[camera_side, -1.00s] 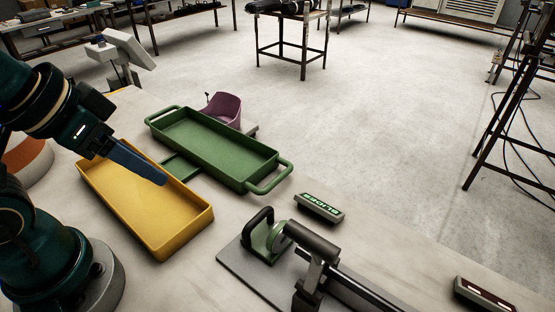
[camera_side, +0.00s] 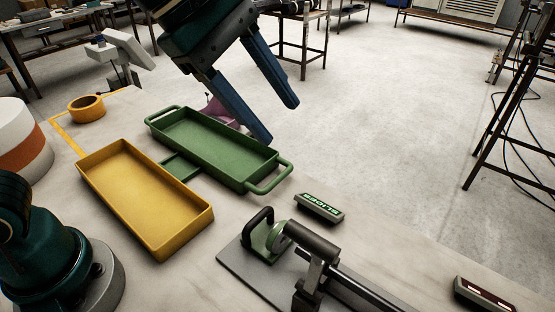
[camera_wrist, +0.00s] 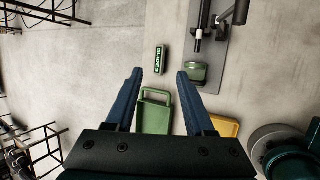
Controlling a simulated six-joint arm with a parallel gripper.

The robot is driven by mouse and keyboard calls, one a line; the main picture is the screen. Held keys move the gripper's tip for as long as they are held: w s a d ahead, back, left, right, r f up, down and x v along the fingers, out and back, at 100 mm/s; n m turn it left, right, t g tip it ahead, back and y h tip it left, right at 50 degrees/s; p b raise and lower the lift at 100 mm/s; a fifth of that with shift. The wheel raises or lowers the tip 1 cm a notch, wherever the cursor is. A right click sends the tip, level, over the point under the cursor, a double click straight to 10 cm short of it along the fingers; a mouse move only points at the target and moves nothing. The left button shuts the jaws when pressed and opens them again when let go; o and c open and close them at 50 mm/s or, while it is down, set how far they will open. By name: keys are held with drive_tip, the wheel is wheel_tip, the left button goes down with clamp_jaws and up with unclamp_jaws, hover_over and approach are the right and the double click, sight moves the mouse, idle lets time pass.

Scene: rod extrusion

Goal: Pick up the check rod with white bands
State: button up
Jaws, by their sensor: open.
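I cannot make out a check rod with white bands in either view. My gripper (camera_side: 277,122) is open and empty, its two long blue fingers pointing down over the far right end of the green tray in the side view. The fingers also show in the wrist view (camera_wrist: 160,72), spread apart with nothing between them. The green tray (camera_side: 232,172) and the yellow tray (camera_side: 150,215) look empty. The press (camera_side: 312,240), with a dark barrel and a green holder, stands on a grey plate (camera_side: 238,262) at the front.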

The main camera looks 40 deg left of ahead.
drive_tip(key=d+f+n+g+h, duration=0.15)
drive_tip(key=d+f, duration=0.25)
drive_tip(key=d, duration=0.6)
drive_tip(key=m+g+y, duration=0.1)
drive_tip(key=g, duration=0.1)
approach(386, 304)
drive_tip(key=shift+x, duration=4)
clamp_jaws()
